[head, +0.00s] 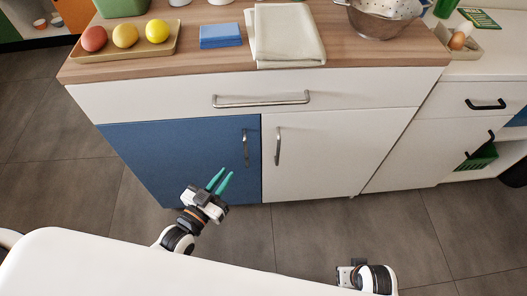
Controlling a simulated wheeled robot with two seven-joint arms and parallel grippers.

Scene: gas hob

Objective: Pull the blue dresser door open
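The blue dresser door (182,157) is shut, flush with the cabinet front. It has a dark vertical bar handle (246,148) near its right edge. My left gripper (226,171) is in front of the blue door, below and left of the handle. Its two teal fingers are apart with nothing between them, pointing up and right. It does not appear to touch the handle. Part of my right arm's end (366,277) shows at the bottom; its fingers are not visible.
A white door (335,150) with its own handle (277,147) is right beside the blue one. A wide drawer (260,97) is above both. The floor in front is clear.

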